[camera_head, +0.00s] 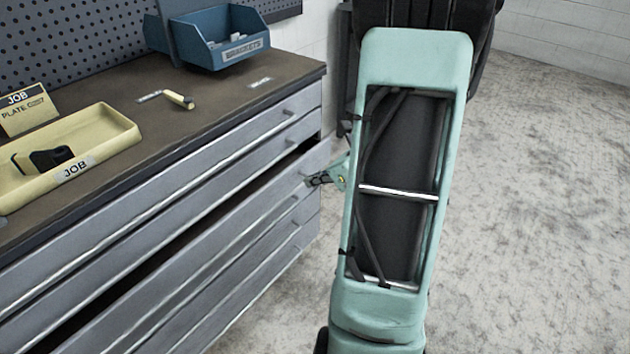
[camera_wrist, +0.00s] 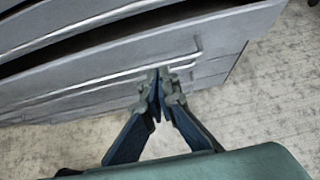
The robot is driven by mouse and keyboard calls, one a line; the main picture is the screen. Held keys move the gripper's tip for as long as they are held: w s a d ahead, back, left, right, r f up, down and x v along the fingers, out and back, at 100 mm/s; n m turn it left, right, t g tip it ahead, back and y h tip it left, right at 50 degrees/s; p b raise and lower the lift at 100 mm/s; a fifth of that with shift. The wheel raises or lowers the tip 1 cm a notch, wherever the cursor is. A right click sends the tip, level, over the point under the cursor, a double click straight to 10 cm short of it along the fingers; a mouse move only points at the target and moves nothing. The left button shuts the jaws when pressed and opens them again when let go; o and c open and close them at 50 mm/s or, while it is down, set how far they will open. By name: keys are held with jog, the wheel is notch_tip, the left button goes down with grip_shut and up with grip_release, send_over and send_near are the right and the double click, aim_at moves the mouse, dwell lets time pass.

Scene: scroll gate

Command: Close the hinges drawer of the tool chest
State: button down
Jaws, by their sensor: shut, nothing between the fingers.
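The grey tool chest (camera_head: 190,215) stands at the left in the head view. One of its drawers (camera_head: 225,215) stands out a little, with a dark gap above its front. The gap also shows in the wrist view above the drawer front (camera_wrist: 100,65). I cannot read a label saying hinges on any drawer. My gripper (camera_head: 312,180) is at the right end of this drawer front, mostly hidden behind my arm in the head view. In the wrist view my gripper (camera_wrist: 158,75) is shut and empty, its fingertips at the drawer front near a handle bar. I cannot tell whether they touch.
On the chest top are a yellow JOB tray (camera_head: 110,125) with a dark object in it, a JOB card (camera_head: 25,110), a blue BRACKETS bin (camera_head: 225,45) and a small yellow-handled tool (camera_head: 180,99). The speckled floor (camera_head: 540,200) at the right is clear.

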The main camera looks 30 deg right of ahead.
aim_at(281, 181)
jog(key=b+x, duration=0.2)
jog(key=x, duration=0.4)
jog(key=shift+f, duration=0.15)
jog(key=w, duration=0.1)
jog(key=w+a, duration=0.1)
jog(key=w, duration=0.1)
jog(key=shift+r, duration=0.25)
jog(key=shift+w, duration=0.3)
jog(key=shift+a, duration=0.1)
jog(key=w, duration=0.1)
jog(key=w+a, duration=0.1)
jog(key=w, duration=0.2)
jog(key=shift+w+a, duration=0.25)
jog(key=shift+w, duration=0.05)
jog(key=shift+r, duration=0.15)
jog(key=shift+w, duration=0.1)
